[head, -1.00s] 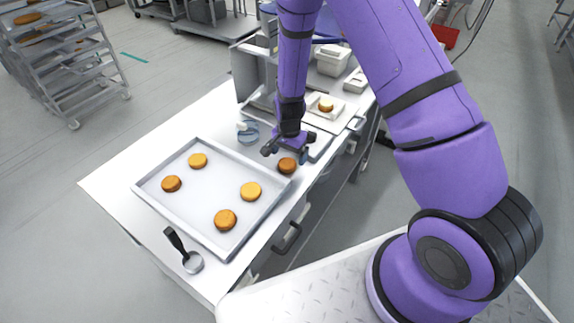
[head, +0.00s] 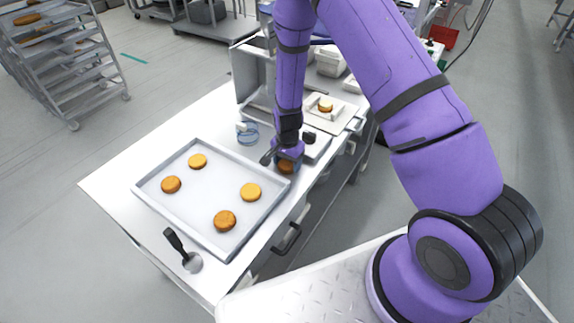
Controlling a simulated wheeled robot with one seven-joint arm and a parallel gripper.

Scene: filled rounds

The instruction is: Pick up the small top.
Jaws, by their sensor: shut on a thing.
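The small top (head: 286,167), a brown round, is on the white table just beyond the right corner of the baking tray. My gripper (head: 284,159) is directly over it, pointing down, shut on it. The fingers hide its upper part. I cannot tell whether it still touches the table. A round with a pale layer on top (head: 326,104) sits on a white board at the back right.
The baking tray (head: 206,242) holds several golden and brown rounds, spaced apart. A spatula with a black handle (head: 175,240) lies at the near table edge. The left table corner is clear.

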